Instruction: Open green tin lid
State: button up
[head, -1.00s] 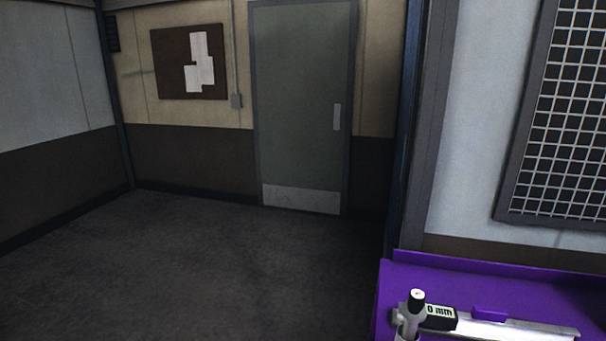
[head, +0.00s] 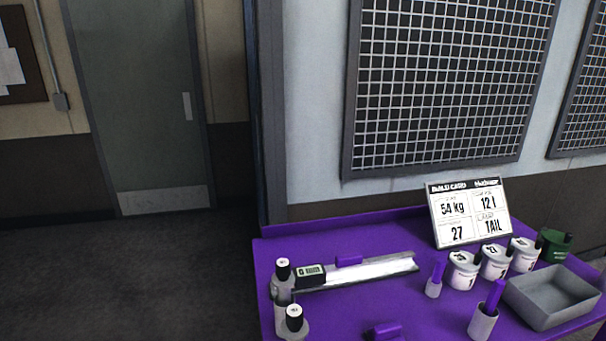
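A dark green tin (head: 555,246) stands at the right of the purple bench, at the end of a row of white containers. It has a dark part at its upper right; whether its lid is shut I cannot tell at this size. My gripper is not in view.
The purple bench (head: 345,228) holds a scale-like rail with a display (head: 345,273), small bottles at its left, white containers (head: 495,262), purple-handled tools in cups, a grey tray (head: 553,297) before the green tin, and a sign card (head: 470,212). Floor at left is clear.

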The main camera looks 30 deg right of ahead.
aim_at(556, 237)
jog(key=k+z, duration=0.1)
jog(key=k, duration=0.55)
jog(key=z, duration=1.35)
jog(key=i+j+u, duration=0.25)
jog(key=i, duration=0.15)
jog(key=l, duration=0.1)
